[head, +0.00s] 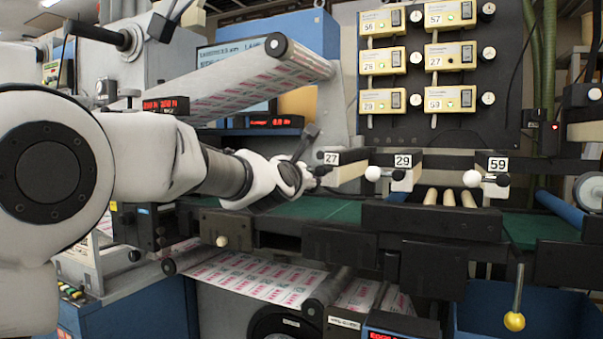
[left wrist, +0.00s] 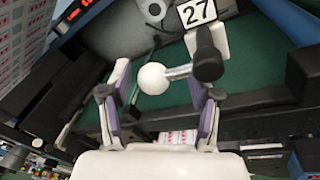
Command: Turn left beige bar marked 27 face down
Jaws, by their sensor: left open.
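The left beige bar (head: 350,172) carries a white label reading 27 and sticks out of the machine above the green bed. In the left wrist view its pale end (left wrist: 220,38) shows below the 27 label (left wrist: 197,12). A black knob sits at that end, with a short metal rod and a white ball (left wrist: 153,79). My left gripper (head: 314,178) is open at the front of this bar; in the left wrist view the ball is between its spread fingers, with gaps on both sides. In the head view the gripper hides the ball. My right gripper is out of view.
Similar bars marked 29 (head: 403,161) and 59 (head: 498,164) stand to the right, with white ball handles in front. A lever with a yellow ball (head: 514,321) hangs below at right.

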